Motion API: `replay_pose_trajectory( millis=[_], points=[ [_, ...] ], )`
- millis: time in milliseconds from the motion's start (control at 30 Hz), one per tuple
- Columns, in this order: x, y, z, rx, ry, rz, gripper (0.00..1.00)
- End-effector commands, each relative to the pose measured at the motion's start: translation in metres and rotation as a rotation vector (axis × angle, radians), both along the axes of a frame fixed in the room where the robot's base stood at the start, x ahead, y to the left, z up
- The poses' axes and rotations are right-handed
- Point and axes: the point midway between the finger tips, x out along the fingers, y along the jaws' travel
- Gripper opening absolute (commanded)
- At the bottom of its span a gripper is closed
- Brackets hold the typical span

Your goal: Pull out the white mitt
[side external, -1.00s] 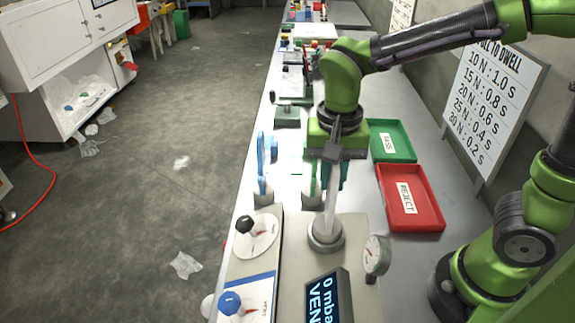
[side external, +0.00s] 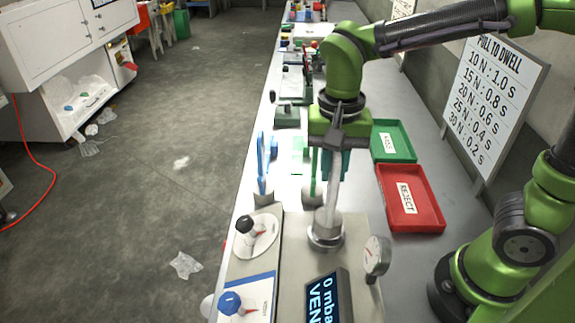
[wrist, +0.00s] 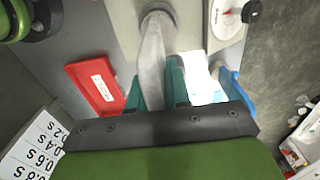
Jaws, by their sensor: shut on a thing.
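The white mitt (side external: 331,204) stands up from a round metal collar (side external: 325,240) on the beige fixture. Its upper part is between the teal fingers of my gripper (side external: 337,163), and its lower end is at the collar. In the wrist view, the pale mitt (wrist: 153,48) runs from the collar (wrist: 157,12) to my gripper (wrist: 156,92), which is shut on it. The gripper body hides the mitt's upper end in the side view.
A blue upright piece (side external: 264,160) and a green one (side external: 313,175) stand left of the mitt. A red REJECT tray (side external: 437,222) and a green tray (side external: 407,137) lie to the right. A gauge (side external: 376,256), display (side external: 329,297) and dial panel (side external: 258,238) are close by.

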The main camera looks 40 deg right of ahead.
Motion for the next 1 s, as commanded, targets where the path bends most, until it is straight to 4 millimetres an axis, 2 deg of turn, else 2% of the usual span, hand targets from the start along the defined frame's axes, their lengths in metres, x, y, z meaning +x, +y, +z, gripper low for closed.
replay_pose_trajectory(
  millis=[400,867,1000],
  points=[
    [0.001,0.000,0.017,0.001,-0.002,0.000,0.00],
    [0.000,0.000,0.021,0.001,-0.002,0.000,0.00],
    [0.001,0.000,0.028,0.001,-0.003,-0.001,0.00]
  ],
)
